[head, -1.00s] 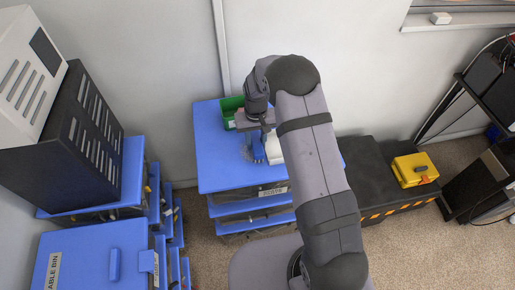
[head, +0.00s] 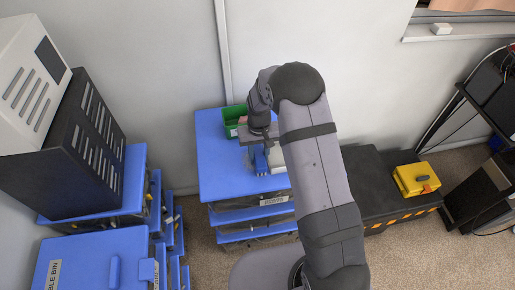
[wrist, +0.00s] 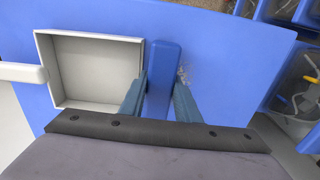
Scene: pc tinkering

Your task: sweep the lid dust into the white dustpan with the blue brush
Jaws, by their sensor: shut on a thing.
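The blue brush (wrist: 163,80) stands upright between the two fingers of my gripper (wrist: 160,98), which is shut on it. In the head view the brush (head: 260,160) is over the blue lid, below my gripper (head: 259,136). The white dustpan (wrist: 95,70) lies on the blue lid (wrist: 225,50), just left of the brush in the wrist view, open side facing the brush. In the head view the dustpan (head: 279,160) is right of the brush and partly hidden by my arm. A few pale dust specks (wrist: 183,75) show just right of the brush; other dust may be hidden.
A green bin (head: 232,117) sits at the back left of the lid, near the wall. Open drawers with cables (wrist: 290,75) are beyond the lid's edge. A yellow case (head: 416,178) lies on a black box to the right. The lid's left part is clear.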

